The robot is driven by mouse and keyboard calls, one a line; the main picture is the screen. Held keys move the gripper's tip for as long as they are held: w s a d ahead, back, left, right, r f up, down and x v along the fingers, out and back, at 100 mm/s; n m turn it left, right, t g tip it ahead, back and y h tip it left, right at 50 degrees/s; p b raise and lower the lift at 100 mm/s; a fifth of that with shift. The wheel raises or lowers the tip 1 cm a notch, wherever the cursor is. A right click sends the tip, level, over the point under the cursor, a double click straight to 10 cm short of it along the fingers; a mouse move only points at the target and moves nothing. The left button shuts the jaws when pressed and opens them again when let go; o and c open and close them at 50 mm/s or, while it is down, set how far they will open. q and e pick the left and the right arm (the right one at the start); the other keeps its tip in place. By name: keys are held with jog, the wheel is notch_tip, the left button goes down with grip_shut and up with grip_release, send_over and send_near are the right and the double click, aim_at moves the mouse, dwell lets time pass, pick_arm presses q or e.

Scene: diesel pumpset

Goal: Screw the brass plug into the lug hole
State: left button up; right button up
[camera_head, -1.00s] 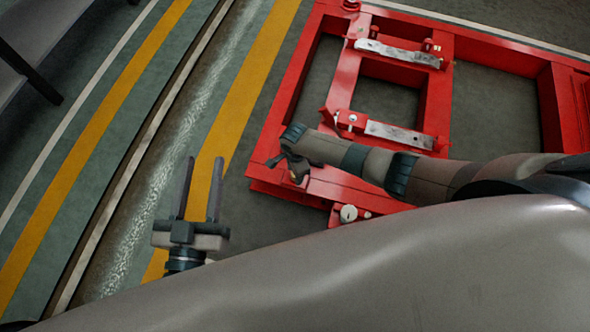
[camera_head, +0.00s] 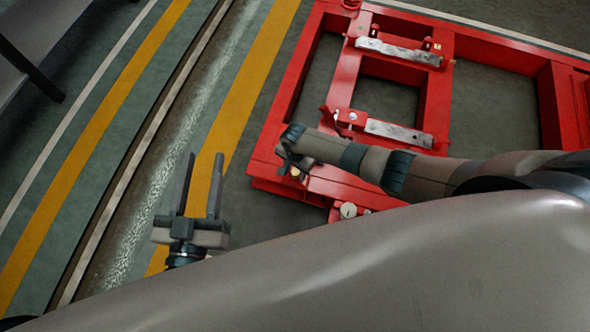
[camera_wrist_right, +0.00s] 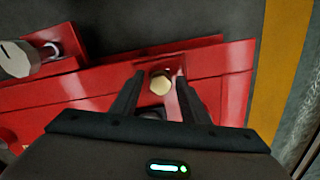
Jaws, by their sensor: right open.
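The brass plug (camera_wrist_right: 160,84) shows in the right wrist view as a pale gold, faceted head between my right gripper's fingers, against the red frame. In the head view a small brass-coloured spot (camera_head: 295,172) shows beside the right gripper. My right gripper (camera_head: 285,163) is open, its fingertips (camera_wrist_right: 158,74) on either side of the plug with visible gaps. The lug hole is not clearly visible, and I cannot tell how deep the plug sits. My left gripper (camera_head: 203,162) is open and empty over the floor, left of the frame.
The red steel frame (camera_head: 315,60) fills the upper right, with metal pads (camera_head: 398,52) on its crossbars. A pale metal round fitting (camera_head: 348,211) sits on its near edge and shows in the wrist view (camera_wrist_right: 18,60). Striped floor (camera_head: 110,130) at the left is clear.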

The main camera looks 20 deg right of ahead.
jog(key=n, duration=0.5)
jog(key=shift+d, duration=0.1)
jog(key=n, duration=0.5)
jog(key=shift+s+d+p, duration=0.1)
jog(key=shift+p, duration=0.25)
jog(key=shift+w, duration=0.2)
grip_shut()
jog(key=shift+f+p, duration=0.1)
jog(key=shift+p, duration=0.2)
dwell(0.8)
